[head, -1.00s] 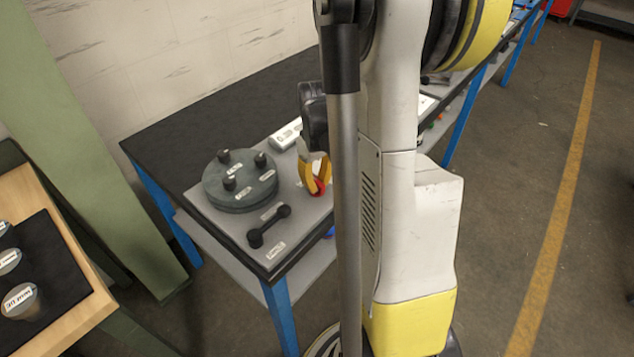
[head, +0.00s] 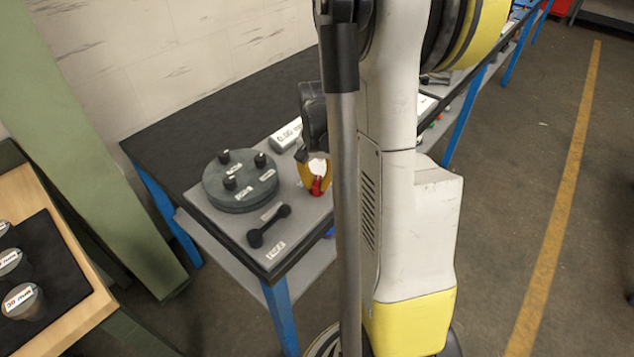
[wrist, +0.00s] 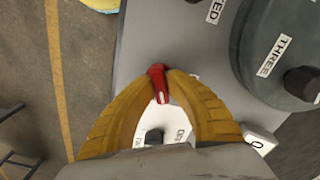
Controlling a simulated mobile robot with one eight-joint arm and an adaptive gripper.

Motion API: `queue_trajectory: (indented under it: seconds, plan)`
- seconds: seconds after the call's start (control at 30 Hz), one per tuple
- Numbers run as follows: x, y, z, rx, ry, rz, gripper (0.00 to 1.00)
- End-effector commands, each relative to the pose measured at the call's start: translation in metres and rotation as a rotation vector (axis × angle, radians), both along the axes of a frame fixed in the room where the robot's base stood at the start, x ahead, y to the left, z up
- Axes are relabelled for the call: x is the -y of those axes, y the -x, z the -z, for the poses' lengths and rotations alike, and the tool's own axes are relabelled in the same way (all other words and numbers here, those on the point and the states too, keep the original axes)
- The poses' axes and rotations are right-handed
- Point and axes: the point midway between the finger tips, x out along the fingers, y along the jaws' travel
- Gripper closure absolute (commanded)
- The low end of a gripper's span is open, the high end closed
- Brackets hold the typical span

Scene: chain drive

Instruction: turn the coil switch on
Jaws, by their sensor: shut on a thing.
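My gripper (wrist: 158,72) has yellow fingers, shut on a small red piece (wrist: 159,86), which looks like the switch's lever. In the head view my gripper (head: 317,184) is at the right side of the bench's grey plate, with the red piece (head: 317,188) between the fingertips. My arm hides part of this area.
A round dark green block (head: 240,195) with several black knobs and labels stands left of my gripper. A black two-knobbed handle (head: 268,226) lies in front of it. A white display box (head: 285,136) stands behind. A wooden table (head: 75,270) is at the far left.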

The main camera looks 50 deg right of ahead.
Motion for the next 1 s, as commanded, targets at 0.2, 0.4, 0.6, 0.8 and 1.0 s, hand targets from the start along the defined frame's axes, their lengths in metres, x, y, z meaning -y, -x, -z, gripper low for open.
queue_trajectory:
  seconds: [0.2,0.4,0.6,0.8,1.0]
  plan:
    - [-0.0002,0.0003,0.0003,0.000,-0.001,0.187,1.00]
    - [-0.0002,0.0003,0.0003,0.000,-0.001,0.327,1.00]
    - [-0.0002,0.0003,0.0003,0.000,-0.001,0.419,1.00]
    - [-0.0002,0.0003,0.0003,-0.001,0.000,0.465,1.00]
    - [-0.0002,0.0003,0.0003,-0.001,0.000,0.477,1.00]
